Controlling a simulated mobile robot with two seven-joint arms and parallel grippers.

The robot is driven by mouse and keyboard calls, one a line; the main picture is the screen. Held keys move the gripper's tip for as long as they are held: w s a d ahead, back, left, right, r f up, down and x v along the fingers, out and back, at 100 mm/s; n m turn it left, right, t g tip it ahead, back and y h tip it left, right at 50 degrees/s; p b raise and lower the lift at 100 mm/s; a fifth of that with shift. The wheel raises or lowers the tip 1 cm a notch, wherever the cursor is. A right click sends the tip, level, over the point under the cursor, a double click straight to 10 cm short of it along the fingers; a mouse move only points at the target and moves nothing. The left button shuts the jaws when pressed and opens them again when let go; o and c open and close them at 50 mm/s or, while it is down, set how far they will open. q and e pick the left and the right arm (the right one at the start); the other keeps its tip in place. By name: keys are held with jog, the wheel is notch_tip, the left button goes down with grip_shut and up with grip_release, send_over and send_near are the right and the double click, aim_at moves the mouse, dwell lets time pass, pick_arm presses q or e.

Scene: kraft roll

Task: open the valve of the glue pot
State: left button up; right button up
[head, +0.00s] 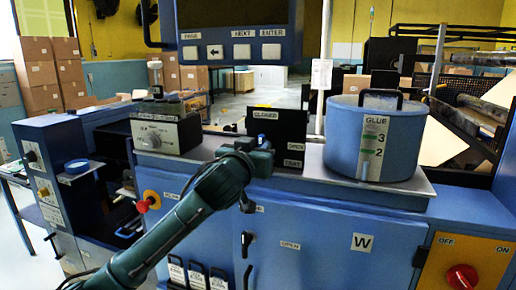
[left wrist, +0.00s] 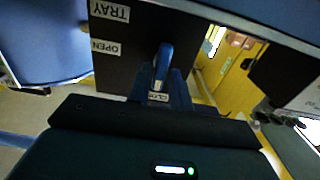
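The blue glue pot (head: 370,150), with a lid handle and a GLUE label, stands on the machine top at the right in the head view. Left of it is a dark plate (head: 284,122) labelled CLOSED, OPEN and TRAY. In the left wrist view the plate (left wrist: 110,68) appears upside down, and a blue valve lever (left wrist: 163,62) points towards the CLOSED label. My left gripper (head: 263,142) is in front of the plate. Its fingers (left wrist: 162,84) are at the lever; whether they grip it is unclear. My right gripper is out of view.
A monitor panel (head: 240,35) hangs above the machine. A grey control box (head: 165,132) stands left of the plate. Blue cabinet doors (head: 310,240) lie below the top.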

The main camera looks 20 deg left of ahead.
pick_arm(q)
grip_shut()
jog(key=shift+d+f+m, duration=0.1)
jog(key=shift+m, duration=2.9)
jog(key=shift+d+f+m, duration=0.1)
jog(key=shift+m, duration=2.9)
jog(key=shift+d+f+m, duration=0.1)
jog(key=shift+m, duration=2.9)
jog(key=shift+o, duration=1.7)
grip_release()
